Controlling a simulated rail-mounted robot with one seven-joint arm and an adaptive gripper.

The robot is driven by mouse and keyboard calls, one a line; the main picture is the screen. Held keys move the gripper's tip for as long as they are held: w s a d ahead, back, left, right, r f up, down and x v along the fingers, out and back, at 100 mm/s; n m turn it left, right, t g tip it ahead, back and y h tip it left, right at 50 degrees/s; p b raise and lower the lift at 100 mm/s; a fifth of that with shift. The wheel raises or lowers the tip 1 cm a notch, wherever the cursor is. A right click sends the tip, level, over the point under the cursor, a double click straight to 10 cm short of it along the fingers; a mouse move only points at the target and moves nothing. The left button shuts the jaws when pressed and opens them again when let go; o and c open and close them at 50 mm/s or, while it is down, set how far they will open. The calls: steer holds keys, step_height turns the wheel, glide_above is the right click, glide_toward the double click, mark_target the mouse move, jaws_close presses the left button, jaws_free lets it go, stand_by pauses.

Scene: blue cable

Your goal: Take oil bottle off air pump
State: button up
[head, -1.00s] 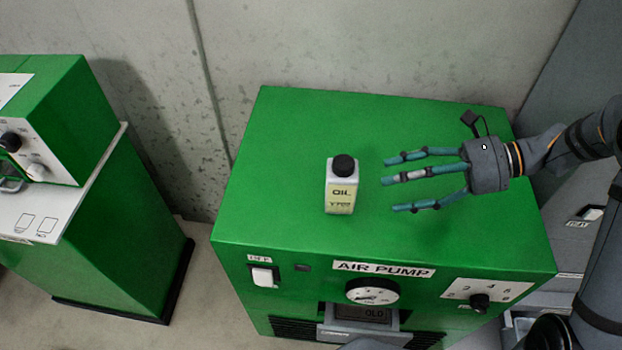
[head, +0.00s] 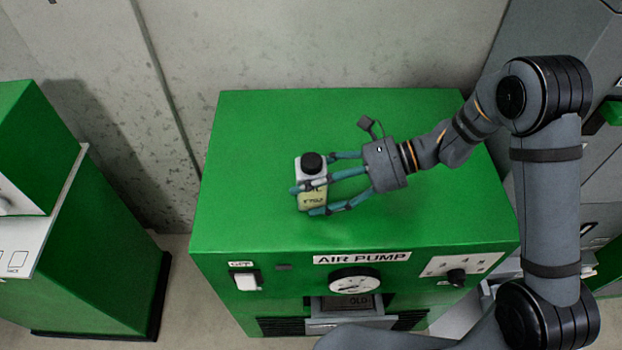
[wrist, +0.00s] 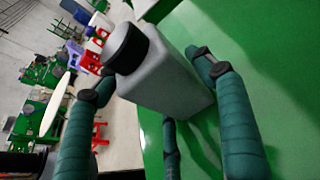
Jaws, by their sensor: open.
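The oil bottle (head: 312,198) is white with a black cap and a pale label. It stands upright on the green top of the air pump (head: 420,215), left of the middle. My gripper (head: 316,187) reaches in from the right with its teal fingers open around the bottle. In the head view the fingers cover part of the label. In the wrist view the bottle (wrist: 165,75) lies between the spread fingers, with a gap to the finger on the right; whether any finger touches it I cannot tell.
The air pump's front has a switch (head: 246,280), a round gauge (head: 354,280) and a black knob (head: 456,277). A second green machine (head: 95,240) stands at the left with a floor gap between. A concrete wall (head: 300,45) is behind. The pump top is otherwise clear.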

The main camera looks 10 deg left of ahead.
steer(key=c, duration=0.4)
steer(key=c, duration=0.7)
steer(key=shift+c, duration=0.2)
